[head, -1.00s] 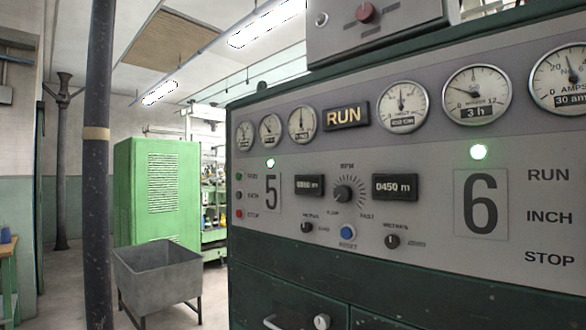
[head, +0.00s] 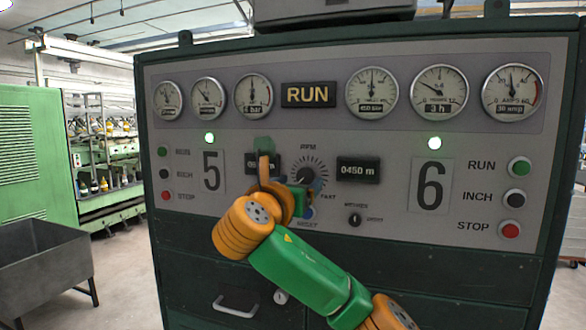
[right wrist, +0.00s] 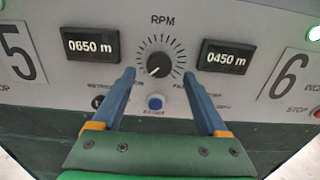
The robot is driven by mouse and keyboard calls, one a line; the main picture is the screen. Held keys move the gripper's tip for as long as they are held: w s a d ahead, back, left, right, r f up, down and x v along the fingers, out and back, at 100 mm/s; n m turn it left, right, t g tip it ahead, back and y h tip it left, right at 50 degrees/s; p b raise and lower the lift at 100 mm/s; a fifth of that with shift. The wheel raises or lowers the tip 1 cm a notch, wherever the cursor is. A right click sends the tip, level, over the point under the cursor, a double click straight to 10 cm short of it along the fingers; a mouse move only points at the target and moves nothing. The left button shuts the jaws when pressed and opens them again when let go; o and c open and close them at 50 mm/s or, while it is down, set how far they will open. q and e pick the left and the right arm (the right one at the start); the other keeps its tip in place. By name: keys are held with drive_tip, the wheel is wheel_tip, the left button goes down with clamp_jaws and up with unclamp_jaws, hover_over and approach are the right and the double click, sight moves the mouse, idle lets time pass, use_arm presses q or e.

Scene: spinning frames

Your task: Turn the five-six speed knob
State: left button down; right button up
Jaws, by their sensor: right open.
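The five-six speed knob is a round black knob (head: 306,176) under the RPM label, inside a dial of tick marks between the 5 and 6 plates. In the right wrist view the knob (right wrist: 159,65) is fully visible, its pale pointer mark aimed to the lower left. My right gripper (head: 288,187) is in front of the panel, partly covering the knob's lower left in the head view. In the right wrist view its two blue fingers (right wrist: 159,74) are spread, one on each side below the knob, with nothing between them. My left gripper is not in view.
Counters (head: 358,170) flank the knob, and a blue button (right wrist: 155,102) and small black knobs (head: 354,219) sit below it. Run, inch and stop buttons (head: 516,198) are at both panel sides. Gauges line the top. A grey bin (head: 45,262) stands left.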

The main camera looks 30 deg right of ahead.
sight(304, 178)
drive_tip(key=p+x, duration=0.1)
drive_tip(key=x, duration=0.2)
drive_tip(key=shift+d+r, duration=0.1)
drive_tip(key=shift+d, duration=0.1)
drive_tip(key=shift+w+d, duration=0.2)
drive_tip(key=shift+w, duration=0.05)
drive_tip(key=shift+a, duration=0.2)
drive_tip(key=shift+c, duration=1.1)
drive_tip(key=shift+s, duration=0.1)
clamp_jaws()
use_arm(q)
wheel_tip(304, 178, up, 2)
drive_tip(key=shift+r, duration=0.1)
use_arm(e)
drive_tip(key=shift+a, duration=0.1)
